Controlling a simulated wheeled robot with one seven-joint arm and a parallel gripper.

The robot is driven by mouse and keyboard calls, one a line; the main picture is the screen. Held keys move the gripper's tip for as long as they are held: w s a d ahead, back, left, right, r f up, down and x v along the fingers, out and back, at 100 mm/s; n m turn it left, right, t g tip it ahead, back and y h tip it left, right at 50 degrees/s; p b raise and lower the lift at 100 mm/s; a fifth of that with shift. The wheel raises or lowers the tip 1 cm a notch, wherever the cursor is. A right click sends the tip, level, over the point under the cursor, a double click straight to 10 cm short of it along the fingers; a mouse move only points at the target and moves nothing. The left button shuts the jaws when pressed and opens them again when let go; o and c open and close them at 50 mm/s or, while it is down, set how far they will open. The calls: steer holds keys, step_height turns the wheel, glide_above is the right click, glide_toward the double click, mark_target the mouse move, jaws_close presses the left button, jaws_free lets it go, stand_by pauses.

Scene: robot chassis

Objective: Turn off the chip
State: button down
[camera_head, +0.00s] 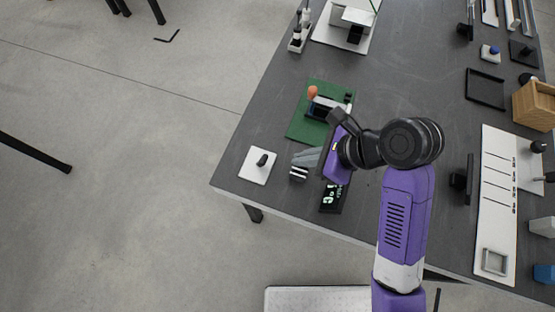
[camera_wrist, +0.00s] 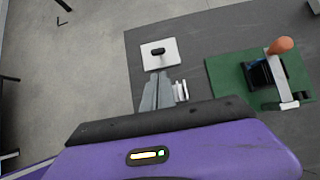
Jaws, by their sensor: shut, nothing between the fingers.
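A white square plate (camera_head: 253,173) with a black switch-like knob (camera_head: 262,160) lies near the table's left corner. In the wrist view the plate (camera_wrist: 170,62) and its knob (camera_wrist: 158,51) show just beyond my fingertips. My gripper (camera_head: 295,158) is shut and empty, right of the plate and apart from the knob. The grey fingers (camera_wrist: 158,80) are together in the wrist view. A green board (camera_head: 303,129) carries a dark block and an orange-knobbed lever (camera_head: 313,92). I cannot tell which part is the chip.
A small black-and-white striped item (camera_head: 299,173) sits beside my fingers. A black display (camera_head: 331,199) with lit characters lies near the front edge, partly behind my gripper. A long white panel (camera_head: 496,205) and a wooden box (camera_head: 535,107) are at the right.

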mark_target(263, 161)
steer(key=x, duration=1)
steer(key=shift+r, duration=0.1)
stand_by(0.3)
